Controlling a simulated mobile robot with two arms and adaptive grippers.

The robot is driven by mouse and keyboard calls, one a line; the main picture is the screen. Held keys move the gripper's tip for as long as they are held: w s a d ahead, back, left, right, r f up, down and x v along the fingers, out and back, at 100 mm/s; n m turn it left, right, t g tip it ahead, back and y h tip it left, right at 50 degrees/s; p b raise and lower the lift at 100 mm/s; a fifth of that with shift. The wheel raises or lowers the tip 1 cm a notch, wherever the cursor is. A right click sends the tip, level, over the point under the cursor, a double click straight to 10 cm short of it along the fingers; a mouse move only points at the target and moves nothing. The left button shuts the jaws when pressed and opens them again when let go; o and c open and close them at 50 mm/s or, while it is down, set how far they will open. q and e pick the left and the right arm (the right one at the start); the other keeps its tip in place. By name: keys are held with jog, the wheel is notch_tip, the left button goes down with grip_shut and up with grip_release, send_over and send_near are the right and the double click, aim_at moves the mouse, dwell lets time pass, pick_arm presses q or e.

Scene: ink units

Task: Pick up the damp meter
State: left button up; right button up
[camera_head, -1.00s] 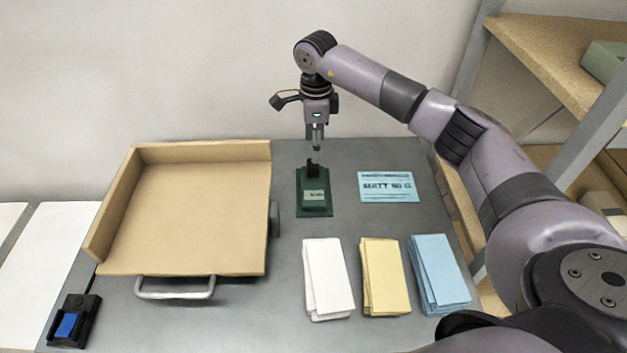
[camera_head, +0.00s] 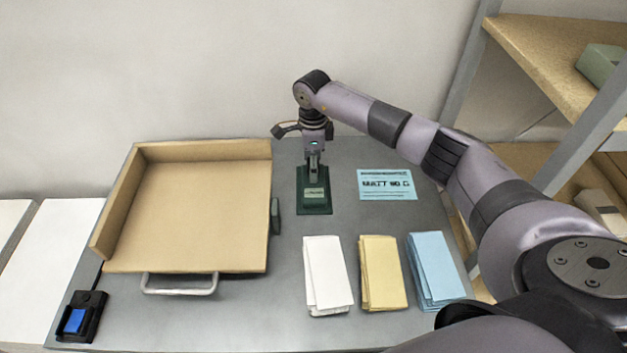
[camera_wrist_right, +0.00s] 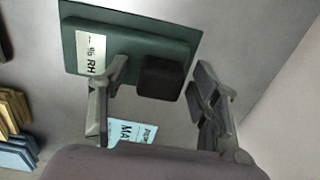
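The damp meter (camera_head: 314,203) is a dark green unit on a flat green base, standing on the grey table right of the wooden tray. In the right wrist view its green body (camera_wrist_right: 140,42) carries a pale label reading "% RH" and a black upright grip (camera_wrist_right: 161,77). My right gripper (camera_head: 314,168) points down over it from above. In the right wrist view the right gripper's fingers (camera_wrist_right: 160,80) are open, one on each side of the black grip, with visible gaps. My left gripper is not in view.
The wooden tray (camera_head: 190,262) with a metal handle fills the left of the table. White (camera_head: 327,272), yellow (camera_head: 382,270) and blue (camera_head: 437,268) card stacks stand in front. A blue printed card (camera_head: 387,184) lies to the right. A black holder with a blue pad (camera_head: 78,318) sits front left.

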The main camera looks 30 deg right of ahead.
grip_shut()
dwell(0.5)
jog(key=shift+r, duration=0.1)
